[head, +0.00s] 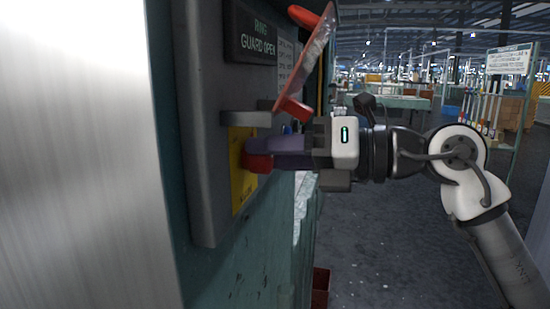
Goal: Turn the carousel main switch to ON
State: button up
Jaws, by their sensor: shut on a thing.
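The carousel main switch shows as a red knob (257,163) on a yellow plate (238,180) low on the grey control panel (205,130). My gripper (275,150) reaches in from the right, level with the knob. Its fingers are shut on the knob. The fingers partly hide the knob, and I cannot read its position marks from this steep side angle.
A dark display (255,38) above reads "GUARD OPEN". A tilted red-edged plate (303,65) sticks out from the panel just above my gripper. A grey ledge (246,118) sits over the yellow plate. Open floor (390,240) lies to the right.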

jog(key=shift+m, duration=0.8)
jog(key=o, duration=1)
jog(key=shift+d, duration=0.1)
jog(key=b+v, duration=0.2)
jog(key=v, duration=1.1)
jog(key=shift+d, duration=0.4)
